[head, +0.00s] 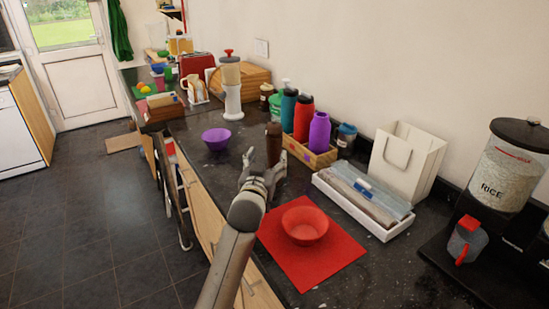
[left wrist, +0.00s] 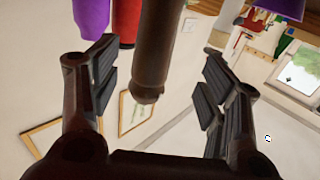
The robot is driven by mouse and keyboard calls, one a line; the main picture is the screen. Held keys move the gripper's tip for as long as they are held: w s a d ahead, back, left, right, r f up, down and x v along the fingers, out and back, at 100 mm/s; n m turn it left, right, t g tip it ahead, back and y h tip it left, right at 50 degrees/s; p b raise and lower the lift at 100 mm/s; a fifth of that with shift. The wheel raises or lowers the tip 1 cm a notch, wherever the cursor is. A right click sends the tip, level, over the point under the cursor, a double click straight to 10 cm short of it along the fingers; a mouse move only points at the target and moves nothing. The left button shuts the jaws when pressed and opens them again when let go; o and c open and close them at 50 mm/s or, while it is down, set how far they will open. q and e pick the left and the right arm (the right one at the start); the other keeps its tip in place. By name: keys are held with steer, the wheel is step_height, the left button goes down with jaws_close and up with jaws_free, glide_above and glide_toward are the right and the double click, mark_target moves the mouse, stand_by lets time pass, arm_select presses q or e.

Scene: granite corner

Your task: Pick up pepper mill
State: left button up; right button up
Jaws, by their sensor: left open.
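The pepper mill (head: 273,140) is a dark brown upright cylinder on the black counter, in front of the bottle box. My left gripper (head: 264,162) is open around its near side, with a finger to either side in the picture, hiding the mill's lower part. In the left wrist view the mill (left wrist: 158,45) shows between the spread fingers of my left gripper (left wrist: 159,65), with a gap on both sides. Neither finger appears to touch it. My right gripper is not in view.
A wooden box (head: 310,152) of bottles, including a purple one (head: 319,133), stands right behind the mill. A purple bowl (head: 216,138) is to the left. A red bowl (head: 304,224) sits on a red mat (head: 335,258) nearer. A white tray (head: 352,207) is at the right.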

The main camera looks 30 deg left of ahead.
mark_target(272, 153)
arm_select(q)
steer(key=shift+w+a+f, duration=0.1)
steer(key=shift+w+a, duration=0.1)
steer(key=shift+w, duration=0.35)
steer(key=shift+w+a+f, duration=0.1)
steer(key=shift+w, duration=0.2)
steer(key=shift+w+p, duration=0.3)
steer(key=shift+w, duration=0.35)
steer(key=x, duration=0.3)
steer(key=shift+w+f, duration=0.1)
steer(key=shift+w, duration=0.25)
steer(key=shift+w+p, duration=0.15)
steer(key=shift+p, duration=0.15)
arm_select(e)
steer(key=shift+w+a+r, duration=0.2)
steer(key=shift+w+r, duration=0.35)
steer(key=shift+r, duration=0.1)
